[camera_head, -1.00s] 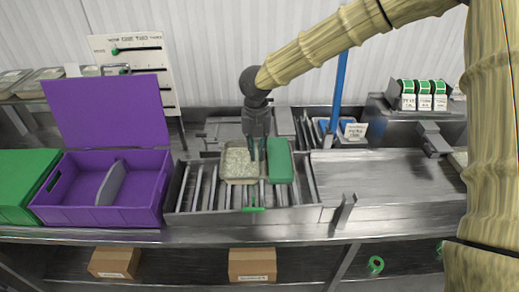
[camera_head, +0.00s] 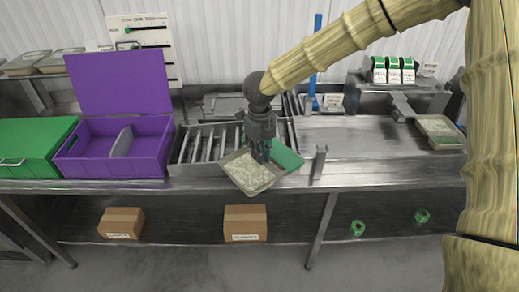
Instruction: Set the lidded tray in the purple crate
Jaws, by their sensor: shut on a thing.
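The tray (camera_head: 250,174) is shallow and full of pale rice-like grains. A flat green panel (camera_head: 288,157) lies along its right side; I cannot tell whether it is joined to the tray. My gripper (camera_head: 262,156) points down and is shut at the tray's edge by the green panel; its fingertips are partly hidden. The tray is turned at an angle at the front edge of the roller rack, apparently held above it. The purple crate (camera_head: 120,170) stands open to the left, its lid (camera_head: 120,83) raised behind. A grey divider splits its inside, which looks empty.
The roller rack (camera_head: 195,148) lies between crate and tray. A green crate (camera_head: 30,145) is left of the purple one. A short metal post (camera_head: 319,160) stands just right of the tray. Another rice tray (camera_head: 440,130) is far right. The steel counter (camera_head: 370,142) between is clear.

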